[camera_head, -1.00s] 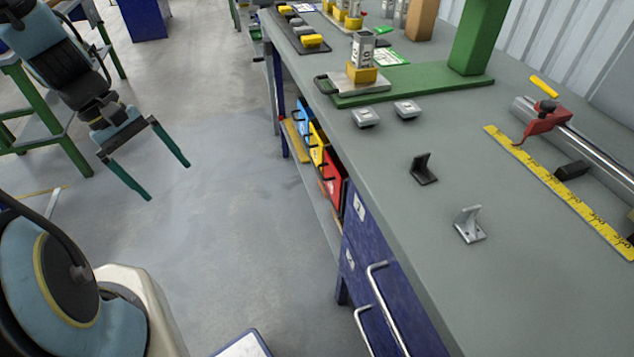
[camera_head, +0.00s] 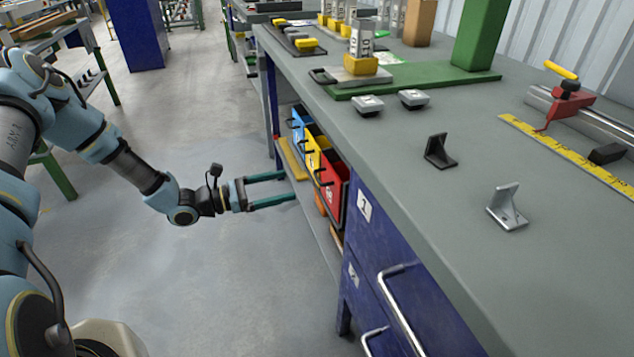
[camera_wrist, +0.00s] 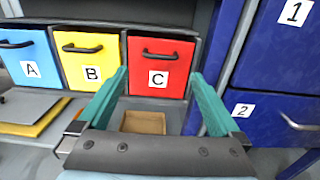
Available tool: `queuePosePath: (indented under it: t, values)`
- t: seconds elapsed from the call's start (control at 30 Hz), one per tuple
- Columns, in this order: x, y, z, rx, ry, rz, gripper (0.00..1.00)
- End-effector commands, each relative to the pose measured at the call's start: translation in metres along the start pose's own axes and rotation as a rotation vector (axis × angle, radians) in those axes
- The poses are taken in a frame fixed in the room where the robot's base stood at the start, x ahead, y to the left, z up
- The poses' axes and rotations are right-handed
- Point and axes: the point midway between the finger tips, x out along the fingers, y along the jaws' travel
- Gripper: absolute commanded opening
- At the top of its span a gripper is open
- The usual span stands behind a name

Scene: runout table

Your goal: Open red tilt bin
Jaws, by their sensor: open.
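The red tilt bin (camera_wrist: 160,77), labelled C, has a black handle on its front. It sits at the right end of a row of three bins under the bench and looks shut. In the head view the red bin (camera_head: 332,190) shows at an angle below the tabletop edge. My gripper (camera_head: 291,187) is open and empty, its two teal fingers pointing at the bins from the aisle. In the wrist view my gripper (camera_wrist: 164,88) has its fingers on either side of the red bin's front, apart from the handle.
The yellow bin B (camera_wrist: 90,62) and blue bin A (camera_wrist: 28,62) stand left of the red one. Blue drawers (camera_wrist: 275,60) are close on the right. A small brown box (camera_wrist: 144,122) lies below the red bin. The bench top (camera_head: 400,120) overhangs. The aisle floor is clear.

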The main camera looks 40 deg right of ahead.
Motion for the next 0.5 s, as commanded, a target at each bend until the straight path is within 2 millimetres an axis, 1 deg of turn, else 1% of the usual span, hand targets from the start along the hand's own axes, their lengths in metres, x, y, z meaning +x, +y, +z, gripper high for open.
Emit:
queuePosePath:
  t: [0.3, 0.5]
  values:
    - [0.058, -0.002, 0.002, 0.002, 0.002, -0.007, 1.0]
    - [0.086, -0.002, 0.001, 0.003, 0.003, -0.006, 1.0]
